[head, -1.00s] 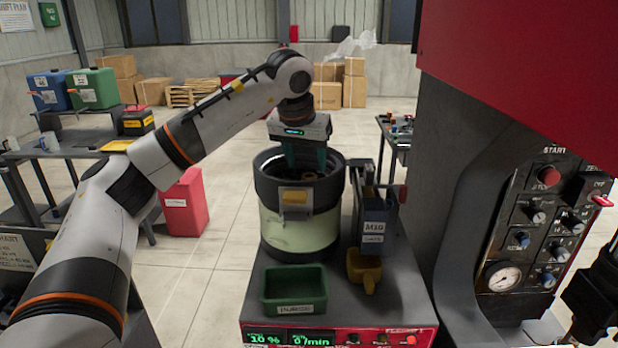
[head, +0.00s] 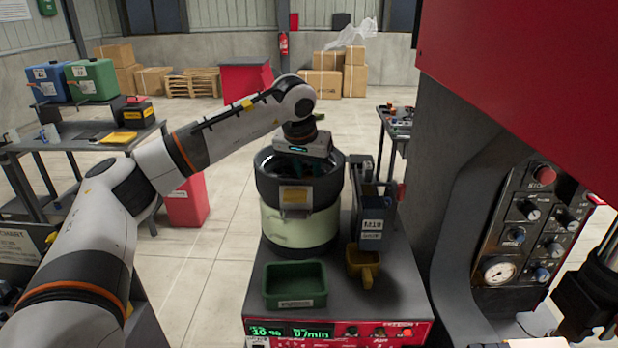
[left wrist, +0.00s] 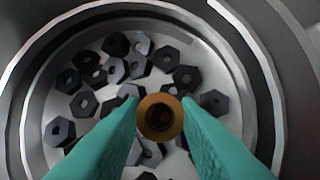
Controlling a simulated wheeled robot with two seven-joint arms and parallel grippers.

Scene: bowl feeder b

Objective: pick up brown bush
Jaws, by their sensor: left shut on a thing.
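The brown bush (left wrist: 159,116) is a brown ring with a dark hole, seen in the left wrist view between the two teal fingertips. My left gripper (left wrist: 160,112) is shut on it, with a finger on each side. In the head view my left gripper (head: 302,172) reaches down into the feeder bowl (head: 296,222), and the bowl's rim hides its fingertips and the bush. Several dark hex nuts (left wrist: 107,70) lie on the bowl's floor around the bush. My right gripper cannot be made out in the head view.
A green bin (head: 295,286) and a yellow scoop (head: 363,265) stand on the feeder base in front of the bowl. A grey box labelled M10 (head: 372,222) stands right of the bowl. A machine with a control panel (head: 525,228) fills the right side.

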